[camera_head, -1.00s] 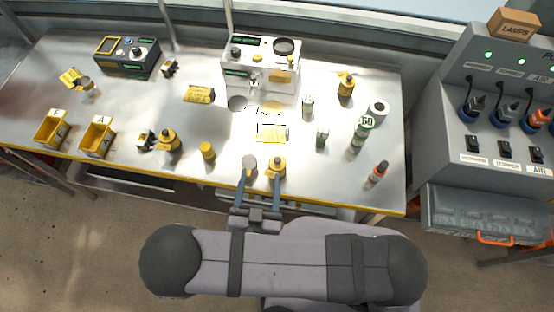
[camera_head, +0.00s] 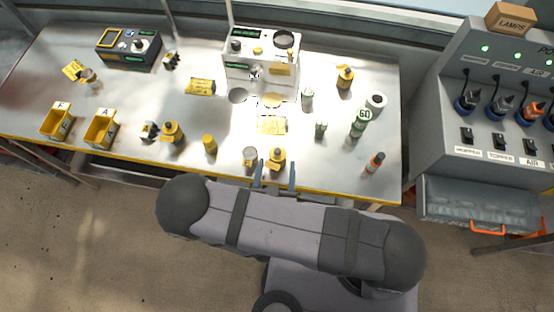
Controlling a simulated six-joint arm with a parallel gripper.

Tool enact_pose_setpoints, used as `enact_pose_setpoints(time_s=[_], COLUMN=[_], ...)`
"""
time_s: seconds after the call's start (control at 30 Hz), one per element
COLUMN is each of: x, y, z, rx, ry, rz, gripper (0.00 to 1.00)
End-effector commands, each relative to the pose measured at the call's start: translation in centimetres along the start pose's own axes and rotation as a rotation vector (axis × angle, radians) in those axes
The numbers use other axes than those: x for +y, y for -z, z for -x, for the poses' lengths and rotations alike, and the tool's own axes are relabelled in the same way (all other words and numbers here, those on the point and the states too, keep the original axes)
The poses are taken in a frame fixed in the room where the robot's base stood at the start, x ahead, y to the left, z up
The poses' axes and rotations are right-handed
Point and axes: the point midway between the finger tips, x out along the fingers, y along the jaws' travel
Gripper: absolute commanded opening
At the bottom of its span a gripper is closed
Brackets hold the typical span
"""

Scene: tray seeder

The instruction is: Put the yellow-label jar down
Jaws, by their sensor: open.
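A small grey-lidded jar with yellow on its side, seemingly the yellow-label jar (camera_head: 250,155), stands upright near the table's front edge. A squat yellow bottle (camera_head: 277,158) stands just right of it. My gripper (camera_head: 276,165) is open at the front edge. Its two blue-grey fingers appear on either side of the yellow bottle in the picture, with the left finger between bottle and jar. I cannot tell whether the fingers touch either one. The jar's label is too small to read. My arm hides the floor and part of the table edge in front.
A white machine (camera_head: 261,60) stands at the back middle. A yellow cylinder (camera_head: 209,144) and another yellow bottle (camera_head: 172,132) stand left of the jar. A green-labelled bottle (camera_head: 360,123) and an orange-topped bottle (camera_head: 375,163) stand right. Yellow bins (camera_head: 100,129) are at left.

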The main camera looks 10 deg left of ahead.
Motion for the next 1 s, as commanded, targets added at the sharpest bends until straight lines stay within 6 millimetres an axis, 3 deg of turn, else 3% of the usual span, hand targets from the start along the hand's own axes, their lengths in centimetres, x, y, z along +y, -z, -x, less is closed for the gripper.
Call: enact_pose_setpoints(time_s=[0.2,0.67,1.0], x=[0.1,0.0,-0.1], y=[-0.1,0.1,0.5], z=[-2.5,-3.8,-7.0], rx=[0.0,0.001,0.002], ry=[-0.004,0.0,-0.003], rz=[-0.003,-0.002,-0.005], gripper=[0.62,0.62,0.62])
